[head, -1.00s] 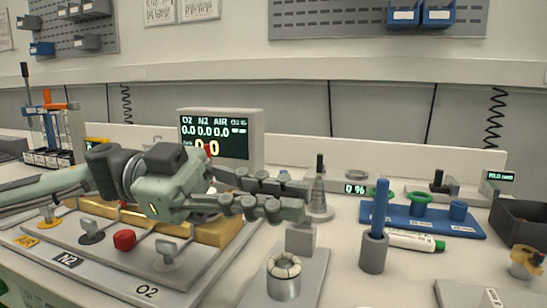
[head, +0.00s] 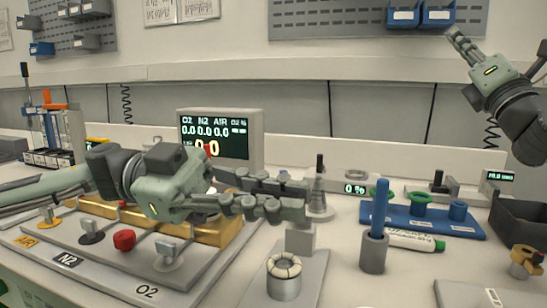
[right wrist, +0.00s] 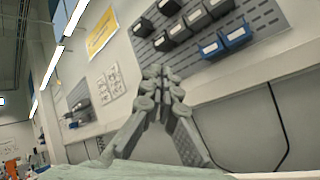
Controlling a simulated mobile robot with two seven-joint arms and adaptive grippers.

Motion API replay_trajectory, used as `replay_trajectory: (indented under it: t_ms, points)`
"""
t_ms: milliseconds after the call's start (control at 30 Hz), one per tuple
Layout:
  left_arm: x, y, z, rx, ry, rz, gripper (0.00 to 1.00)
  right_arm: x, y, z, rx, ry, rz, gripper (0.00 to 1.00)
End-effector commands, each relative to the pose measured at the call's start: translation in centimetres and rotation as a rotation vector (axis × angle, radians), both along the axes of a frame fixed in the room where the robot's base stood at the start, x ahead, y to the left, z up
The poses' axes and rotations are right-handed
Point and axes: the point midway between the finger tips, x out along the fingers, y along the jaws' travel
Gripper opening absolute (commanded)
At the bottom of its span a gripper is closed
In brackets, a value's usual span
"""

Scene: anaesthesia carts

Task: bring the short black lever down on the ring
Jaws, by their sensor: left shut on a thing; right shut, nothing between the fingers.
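The segmented pale ring (head: 284,265) sits in the top of a short metal cylinder (head: 284,287) on a grey base plate, front centre of the head view. A grey block (head: 300,240) stands just behind it. My left gripper (head: 303,200) is level above this block, behind and above the ring. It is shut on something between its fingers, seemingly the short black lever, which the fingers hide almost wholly. My right gripper (head: 456,38) is raised high at the upper right, shut and empty, far from the ring. Its closed fingers also show in the right wrist view (right wrist: 160,72).
A blue peg in a grey holder (head: 373,252) stands right of the ring. A valve panel (head: 150,277) lies left, below my left arm. A monitor (head: 254,135) stands behind.

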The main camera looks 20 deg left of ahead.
Motion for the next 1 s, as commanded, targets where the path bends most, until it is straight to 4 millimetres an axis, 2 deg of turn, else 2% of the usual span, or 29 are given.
replay_trajectory:
  t_ms: [33,100,167,233,300,400,500,600,700,833,1000]
  points:
    - [0.1,0.0,-0.1,0.001,0.004,0.001,0.0,-1.6,3.7,2.6,-0.093,-0.072,0.063,0.0]
    - [0.1,0.0,-0.1,0.001,0.004,0.001,0.0,-4.2,8.9,5.2,-0.242,-0.176,0.147,0.0]
    - [0.1,0.0,-0.1,0.001,0.004,0.001,0.0,-7.0,13.3,6.9,-0.379,-0.274,0.215,0.0]
    - [0.1,0.0,-0.1,0.0,0.004,0.002,0.0,-10.7,18.2,8.2,-0.55,-0.399,0.293,0.0]
    - [0.1,0.0,-0.1,0.0,0.004,0.002,0.0,-14.6,22.6,8.6,-0.725,-0.529,0.364,0.0]
    - [0.1,0.0,-0.1,0.0,0.004,0.002,0.0,-20.1,27.6,8.0,-0.981,-0.72,0.456,0.0]
    - [0.1,0.0,-0.1,0.0,0.004,0.002,0.0,-25.1,31.0,6.1,-1.246,-0.912,0.538,0.0]
    - [0.1,0.0,-0.1,0.0,0.004,0.002,0.0,-29.1,32.8,3.4,-1.519,-1.096,0.617,0.0]
    - [0.1,0.0,-0.1,0.0,0.004,0.002,0.0,-32.1,32.9,0.7,-1.799,-1.262,0.697,0.0]
    - [0.1,0.0,-0.1,0.0,0.004,0.002,0.0,-34.5,31.0,-1.8,-2.162,-1.428,0.811,0.0]
    - [0.1,0.0,-0.1,0.0,0.004,0.002,0.0,-36.2,27.2,-2.4,-2.551,-1.52,0.962,0.0]
